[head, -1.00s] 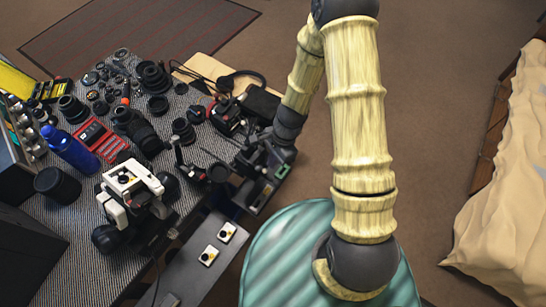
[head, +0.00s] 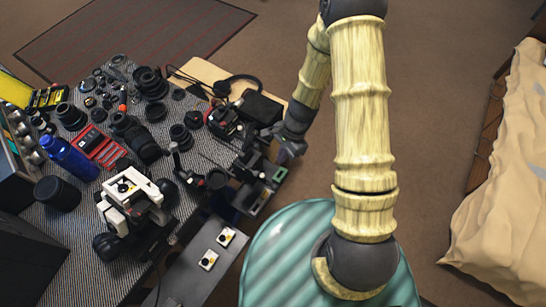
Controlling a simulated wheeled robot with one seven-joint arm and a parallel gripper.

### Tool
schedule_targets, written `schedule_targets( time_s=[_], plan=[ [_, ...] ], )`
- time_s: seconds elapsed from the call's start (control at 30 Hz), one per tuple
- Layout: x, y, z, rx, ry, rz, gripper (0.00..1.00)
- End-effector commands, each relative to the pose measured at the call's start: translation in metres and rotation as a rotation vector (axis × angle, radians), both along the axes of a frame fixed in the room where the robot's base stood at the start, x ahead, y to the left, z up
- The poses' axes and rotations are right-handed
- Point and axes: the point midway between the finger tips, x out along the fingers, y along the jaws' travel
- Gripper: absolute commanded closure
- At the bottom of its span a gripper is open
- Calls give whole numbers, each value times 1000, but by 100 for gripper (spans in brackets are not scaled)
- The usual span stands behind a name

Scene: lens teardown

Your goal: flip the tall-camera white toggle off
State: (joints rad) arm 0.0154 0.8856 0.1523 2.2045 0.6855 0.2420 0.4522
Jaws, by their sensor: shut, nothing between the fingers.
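A white-framed camera (head: 138,196) stands at the left on the patterned table top, with a white plate and round black knob (head: 123,187) on its top. Two more small white plates with black knobs, one (head: 226,237) behind the other (head: 208,260), lie on a grey panel at the front. I cannot tell which is the tall-camera toggle or how any knob is set. My gripper (head: 281,143) is shut and empty near the table's right edge, right of and apart from all three plates. Its fingertips are small and partly hidden by my wrist.
Dark camera gear and a green-marked part (head: 279,174) crowd the table edge by my gripper. A blue bottle (head: 68,158), a red case (head: 97,144) and several black lenses (head: 151,82) fill the table's left and back. Bare floor (head: 435,120) lies to the right.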

Motion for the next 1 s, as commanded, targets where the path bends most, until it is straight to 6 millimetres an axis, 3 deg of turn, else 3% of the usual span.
schedule_targets(
  time_s=[0.5,1.0],
  plan=[
    [9,-21,80,1,-6,4,100],
    [9,-24,88,1,-2,4,100]
  ],
)
